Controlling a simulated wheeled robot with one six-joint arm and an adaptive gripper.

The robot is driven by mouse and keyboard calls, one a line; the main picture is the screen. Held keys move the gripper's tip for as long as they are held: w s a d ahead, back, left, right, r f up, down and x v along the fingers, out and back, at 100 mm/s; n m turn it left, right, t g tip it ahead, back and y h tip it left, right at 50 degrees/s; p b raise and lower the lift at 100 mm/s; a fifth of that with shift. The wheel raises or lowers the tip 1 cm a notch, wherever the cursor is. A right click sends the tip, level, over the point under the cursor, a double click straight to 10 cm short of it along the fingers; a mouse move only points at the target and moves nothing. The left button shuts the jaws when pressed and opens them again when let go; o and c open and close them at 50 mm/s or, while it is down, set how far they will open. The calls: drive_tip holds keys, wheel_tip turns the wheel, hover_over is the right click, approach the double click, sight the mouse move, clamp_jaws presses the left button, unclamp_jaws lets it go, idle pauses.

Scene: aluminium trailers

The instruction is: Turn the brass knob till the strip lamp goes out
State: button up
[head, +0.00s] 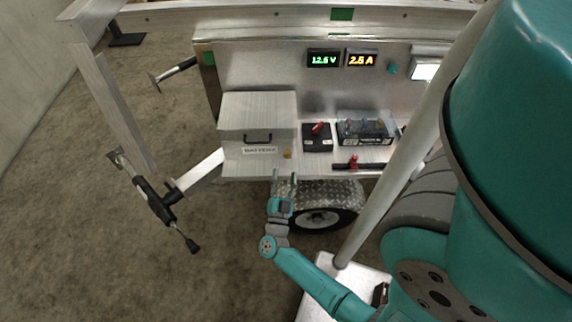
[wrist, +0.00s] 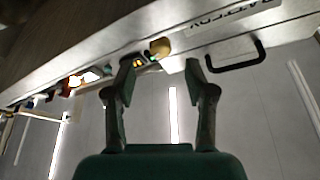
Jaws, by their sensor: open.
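The small brass knob (head: 287,154) sits on the front of the aluminium battery box (head: 238,110), right of its BATTERY label. It also shows in the wrist view (wrist: 160,47), beyond and between my fingertips. The strip lamp (head: 424,70) at the right of the back panel glows white, partly hidden by my arm. My gripper (head: 284,178) is open and empty just below the knob, fingers pointing at the box. In the wrist view my gripper (wrist: 160,68) has its two fingers apart, with nothing between them.
The box's black handle (head: 257,137) is left of the knob. A black battery block (head: 317,137) with a red part and a terminal unit (head: 363,130) stand to the right. The trailer wheel (head: 318,217) is below. Two lit displays (head: 342,59) read 12.5 V and 2.5 A.

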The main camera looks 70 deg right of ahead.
drive_tip(key=shift+v, duration=2.85)
drive_tip(key=s+a+r+n+t+y, duration=0.3)
drive_tip(key=s+a+r+n+y, duration=0.2)
drive_tip(key=a+r+n+y, duration=0.1)
drive_tip(key=s+a+r+n+t+y, duration=0.3)
drive_tip(key=s+a+r+n+y, duration=0.2)
drive_tip(key=a+n+y, duration=0.3)
drive_tip(key=s+a+r+n+t+y, duration=0.3)
drive_tip(key=s+a+r+n+y, duration=0.2)
drive_tip(key=a, duration=0.6)
drive_tip(key=shift+a+r+n+t+y, duration=0.35)
drive_tip(key=shift+r+n+y, duration=0.55)
drive_tip(key=shift+y, duration=0.3)
